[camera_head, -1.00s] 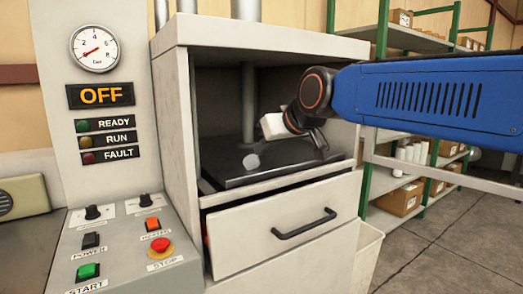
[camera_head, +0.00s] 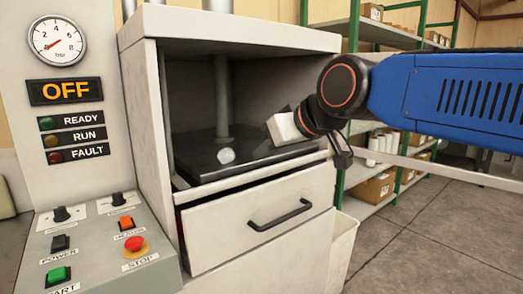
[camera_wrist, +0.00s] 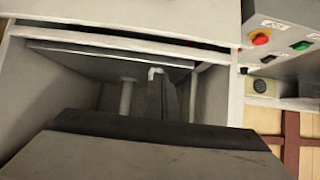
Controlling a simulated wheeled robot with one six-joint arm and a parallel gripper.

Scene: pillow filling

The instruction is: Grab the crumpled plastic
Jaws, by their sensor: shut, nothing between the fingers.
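The crumpled plastic (camera_head: 227,156) shows in the head view as a small whitish lump on the black plate inside the machine's open bay. My gripper (camera_head: 265,149) is at the bay's front right, to the right of the lump and apart from it; its fingers are hard to make out there. In the wrist view the dark fingers of my gripper (camera_wrist: 158,75) lie close together, shut and empty. A small pale patch shows at their tips; I cannot tell whether it is the plastic.
The black plate (camera_head: 195,167) and a grey post (camera_head: 222,95) are in the bay, under a pale top (camera_head: 230,32). A drawer (camera_head: 215,230) stands partly open below. The control panel (camera_head: 95,245) is at the left, and shelves (camera_head: 400,110) are at the right.

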